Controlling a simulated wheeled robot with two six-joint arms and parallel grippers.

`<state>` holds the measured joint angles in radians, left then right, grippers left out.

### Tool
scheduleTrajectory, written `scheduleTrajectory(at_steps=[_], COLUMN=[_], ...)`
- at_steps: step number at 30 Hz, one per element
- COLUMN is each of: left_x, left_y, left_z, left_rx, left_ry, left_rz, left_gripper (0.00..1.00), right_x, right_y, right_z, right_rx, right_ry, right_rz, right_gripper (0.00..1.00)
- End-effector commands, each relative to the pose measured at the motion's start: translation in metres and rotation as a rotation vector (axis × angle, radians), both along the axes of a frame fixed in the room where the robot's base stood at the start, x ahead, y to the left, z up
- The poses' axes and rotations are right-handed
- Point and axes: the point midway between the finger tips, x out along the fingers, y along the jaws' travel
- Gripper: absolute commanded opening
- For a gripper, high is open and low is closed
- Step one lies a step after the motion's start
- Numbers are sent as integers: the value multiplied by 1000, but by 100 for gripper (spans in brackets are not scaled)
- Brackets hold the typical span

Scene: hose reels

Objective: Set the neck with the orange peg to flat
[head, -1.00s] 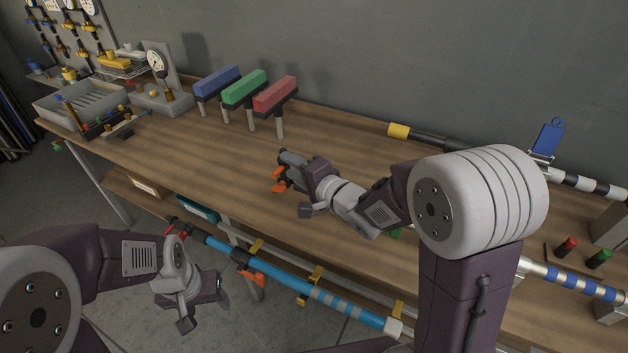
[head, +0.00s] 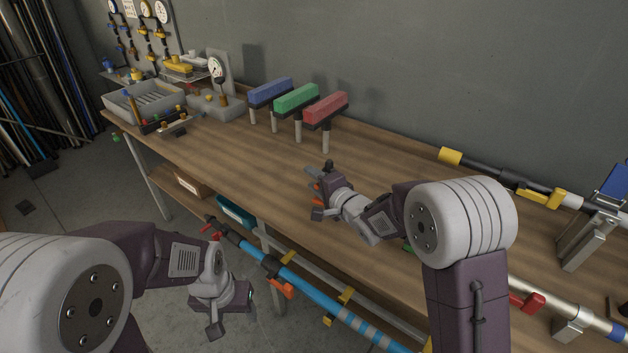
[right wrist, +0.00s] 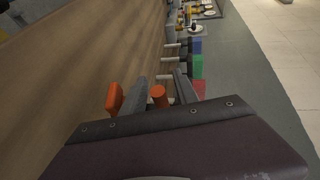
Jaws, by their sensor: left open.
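An orange peg (right wrist: 158,96) shows in the right wrist view between the two fingers of my right gripper (right wrist: 161,88), with a gap on both sides. A second orange piece (right wrist: 115,98) is just outside the left finger. In the head view, orange (head: 316,187) shows at the tip of my right gripper (head: 321,190), low over the bench. The neck itself is hidden by the gripper, so I cannot tell its angle. My left gripper (head: 232,306) is open and empty, over the floor in front of the bench.
Blue (head: 270,93), green (head: 297,98) and red (head: 325,108) blocks stand on posts at the bench's back. A blue pole (head: 312,303) runs along the front edge. Another pole (head: 500,175) lies at the back right. The wooden bench (head: 225,150) is clear left of my right gripper.

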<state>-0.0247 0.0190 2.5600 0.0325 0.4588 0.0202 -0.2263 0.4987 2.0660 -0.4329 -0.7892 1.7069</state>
Motion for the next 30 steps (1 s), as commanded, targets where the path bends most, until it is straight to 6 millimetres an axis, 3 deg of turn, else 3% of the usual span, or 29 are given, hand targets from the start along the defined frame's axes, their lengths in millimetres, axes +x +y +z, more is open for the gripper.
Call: scheduleTrajectory(at_steps=[5,9,30], left_x=[0,0,0], left_y=[0,0,0], left_z=[0,0,0], left_rx=[0,0,0], left_ry=[0,0,0], left_rz=[0,0,0], left_gripper=[60,60,60], right_x=[0,0,0], right_y=[0,0,-1], right_z=[0,0,0], right_rx=[0,0,0], right_ry=[0,0,0], right_rz=[0,0,-1], right_gripper=[36,0,0])
